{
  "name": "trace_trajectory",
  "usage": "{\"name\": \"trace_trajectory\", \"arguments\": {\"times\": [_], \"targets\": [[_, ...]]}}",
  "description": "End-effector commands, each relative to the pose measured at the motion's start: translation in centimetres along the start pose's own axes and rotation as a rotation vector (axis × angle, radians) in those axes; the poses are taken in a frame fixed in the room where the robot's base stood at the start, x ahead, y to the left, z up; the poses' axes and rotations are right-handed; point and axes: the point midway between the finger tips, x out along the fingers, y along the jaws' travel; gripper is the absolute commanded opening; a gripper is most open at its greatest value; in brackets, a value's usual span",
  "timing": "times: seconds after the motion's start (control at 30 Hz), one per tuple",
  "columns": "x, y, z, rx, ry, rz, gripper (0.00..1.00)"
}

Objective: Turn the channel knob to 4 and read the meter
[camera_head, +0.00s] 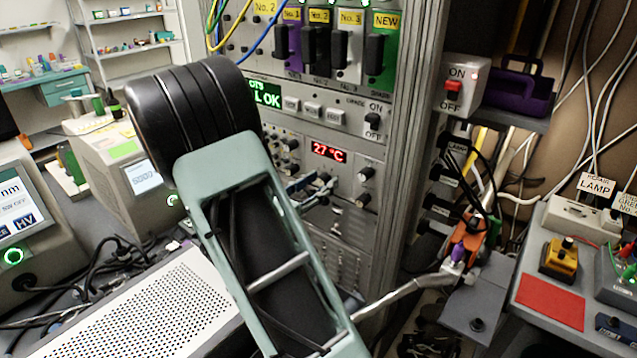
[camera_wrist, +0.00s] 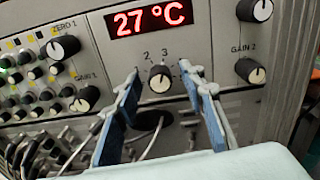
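The channel knob (camera_wrist: 159,78) is a small round dark knob with a pale face, below the red display in the wrist view. The marks 2 and 3 show above it; the other marks are partly hidden by my fingers. I cannot tell surely which mark it points at. My gripper (camera_wrist: 158,71) is open, with one blue finger on each side of the knob and a gap visible on both sides. In the head view my gripper (camera_head: 312,187) is at the panel, and the arm partly blocks it. The red display (camera_wrist: 151,17) reads 27 °C; it also shows in the head view (camera_head: 329,152).
GAIN 2 (camera_wrist: 251,70) is right of my fingers, ZERO 1 (camera_wrist: 63,48) and GAIN 1 (camera_wrist: 85,98) left. An ON/OFF switch box (camera_head: 467,86) is right of the rack. A perforated white box (camera_head: 150,312) stands in front.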

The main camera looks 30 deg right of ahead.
Motion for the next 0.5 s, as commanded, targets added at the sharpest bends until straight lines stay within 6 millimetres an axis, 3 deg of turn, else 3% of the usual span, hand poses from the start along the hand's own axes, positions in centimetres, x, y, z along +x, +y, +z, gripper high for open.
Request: {"name": "trace_trajectory", "arguments": {"times": [0.23, 0.5], "targets": [[0.09, 0.01, -0.01, 0.0, 0.0, 0.0, 0.37], [0.06, 0.02, -0.01, 0.0, 0.0, 0.0, 0.09]]}}
